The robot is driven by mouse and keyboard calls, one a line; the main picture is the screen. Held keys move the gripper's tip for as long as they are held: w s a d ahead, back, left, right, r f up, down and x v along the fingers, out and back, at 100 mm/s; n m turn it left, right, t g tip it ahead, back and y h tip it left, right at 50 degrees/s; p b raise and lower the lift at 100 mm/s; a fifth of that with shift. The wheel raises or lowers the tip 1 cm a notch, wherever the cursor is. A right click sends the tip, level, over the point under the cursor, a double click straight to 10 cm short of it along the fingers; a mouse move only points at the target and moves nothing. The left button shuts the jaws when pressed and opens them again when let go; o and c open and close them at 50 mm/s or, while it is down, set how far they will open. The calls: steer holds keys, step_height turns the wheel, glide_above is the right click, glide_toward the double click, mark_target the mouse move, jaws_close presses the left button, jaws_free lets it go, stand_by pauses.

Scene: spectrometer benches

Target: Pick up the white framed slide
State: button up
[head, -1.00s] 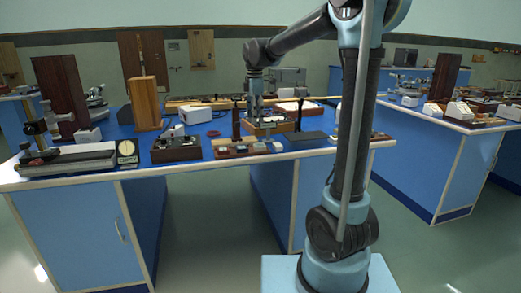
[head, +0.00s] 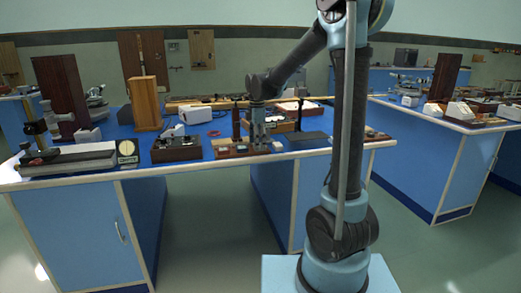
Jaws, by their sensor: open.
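My gripper (head: 261,144) points straight down over the front edge of the blue bench, at a low brown wooden holder (head: 226,155) that carries several small framed pieces. It is open, and its fingers cover part of the holder. One small pale framed piece (head: 241,148) shows just left of the fingers, and a small white piece (head: 278,145) shows just right of them. At this size I cannot tell which of the small pieces is the white framed slide, or whether the fingers touch one.
A dark instrument box (head: 176,150) stands left of the holder, and a dark flat plate (head: 306,137) lies to the right. A dark upright post (head: 236,123) and a wooden tray (head: 284,126) are close behind. The bench's front edge (head: 210,163) is near.

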steer(key=shift+f, duration=0.3)
steer(key=c, duration=1.1)
steer(key=shift+r, duration=0.1)
